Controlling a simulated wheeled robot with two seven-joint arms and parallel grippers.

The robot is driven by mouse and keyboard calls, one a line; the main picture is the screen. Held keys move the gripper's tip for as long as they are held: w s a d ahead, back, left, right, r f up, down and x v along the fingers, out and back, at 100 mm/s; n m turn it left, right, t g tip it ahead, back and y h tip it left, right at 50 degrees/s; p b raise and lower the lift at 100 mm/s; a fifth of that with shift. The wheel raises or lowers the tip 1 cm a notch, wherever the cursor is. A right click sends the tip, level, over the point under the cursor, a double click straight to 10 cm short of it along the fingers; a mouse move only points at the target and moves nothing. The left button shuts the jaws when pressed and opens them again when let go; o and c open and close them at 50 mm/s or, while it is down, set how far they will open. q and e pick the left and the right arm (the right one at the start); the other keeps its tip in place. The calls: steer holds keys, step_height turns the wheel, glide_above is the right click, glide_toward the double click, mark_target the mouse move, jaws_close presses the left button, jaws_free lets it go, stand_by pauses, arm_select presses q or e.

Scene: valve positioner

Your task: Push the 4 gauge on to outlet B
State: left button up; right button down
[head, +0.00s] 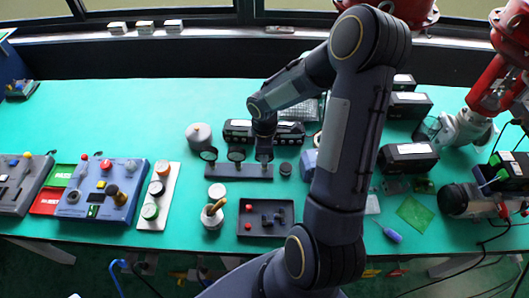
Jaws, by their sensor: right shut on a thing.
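My right gripper (264,142) reaches down over the right end of the bar, shut on a gauge (264,157) that is upright there. The gripper partly hides this gauge, and I cannot tell whether it is fully seated. The numbers on the gauges and the outlet letters are too small to read. My left gripper is out of view.
A dark tray (265,229) with red knobs and small fittings lies in front of the bar. A grey cylinder (199,136) stands behind left, a small black cap (285,169) to the right. Black boxes (290,130) stand behind. Control boxes (100,190) are at the left.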

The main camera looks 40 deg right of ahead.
steer(key=shift+r+p, duration=0.85)
steer(key=shift+r, duration=0.25)
stand_by(0.7)
steer(key=shift+r+p, duration=1.55)
steer(key=shift+r, duration=0.4)
